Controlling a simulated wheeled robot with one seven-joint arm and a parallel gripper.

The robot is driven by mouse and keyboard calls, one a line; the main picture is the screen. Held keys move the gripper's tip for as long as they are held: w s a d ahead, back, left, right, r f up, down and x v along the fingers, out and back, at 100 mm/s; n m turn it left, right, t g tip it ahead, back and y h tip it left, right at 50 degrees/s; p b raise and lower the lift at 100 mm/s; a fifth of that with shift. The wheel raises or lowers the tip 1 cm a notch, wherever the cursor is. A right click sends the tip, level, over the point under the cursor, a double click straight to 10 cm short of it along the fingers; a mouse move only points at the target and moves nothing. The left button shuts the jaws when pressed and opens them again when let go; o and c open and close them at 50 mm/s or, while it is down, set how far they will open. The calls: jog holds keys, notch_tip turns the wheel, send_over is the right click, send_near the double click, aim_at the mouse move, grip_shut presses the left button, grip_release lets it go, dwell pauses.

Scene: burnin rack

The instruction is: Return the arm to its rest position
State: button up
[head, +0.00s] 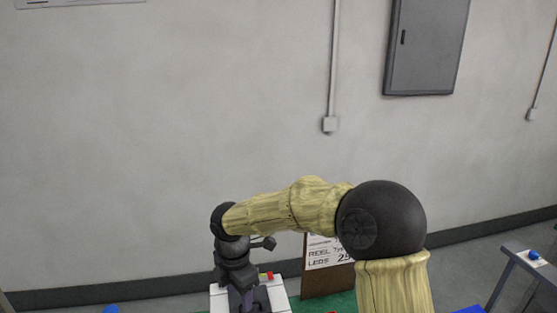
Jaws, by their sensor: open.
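My arm reaches from the bottom right up to a dark round joint, then left along a tan link. My gripper (249,299) hangs from the wrist at the left end of that link and points down. It is open, in front of or over a white board or box (280,293) at the bottom edge. Its fingertips are near the picture's lower edge, and I cannot tell whether they touch anything. Nothing is clearly seen between the jaws.
A clipboard with a written white sheet (322,252) stands behind my arm, partly hidden. A green surface (343,301) lies below it. A small table (535,266) with a blue item stands at right. A grey wall cabinet (427,45) hangs behind. The wall area above my arm is clear.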

jog(key=s+d+f+m, duration=0.1)
jog(key=s+d+m, duration=0.3)
jog(key=d+m, duration=0.4)
jog(key=s+d+f+m+t+b, duration=0.1)
jog(key=s+d+m, duration=0.3)
jog(key=d+m, duration=0.5)
jog(key=s+d+f+m+t+b, duration=0.1)
jog(key=s+d+f+m, duration=0.2)
jog(key=d+m, duration=0.5)
jog(key=shift+s+d+f+m, duration=0.15)
jog(key=shift+s+d+m, duration=0.25)
jog(key=shift+s+m, duration=0.35)
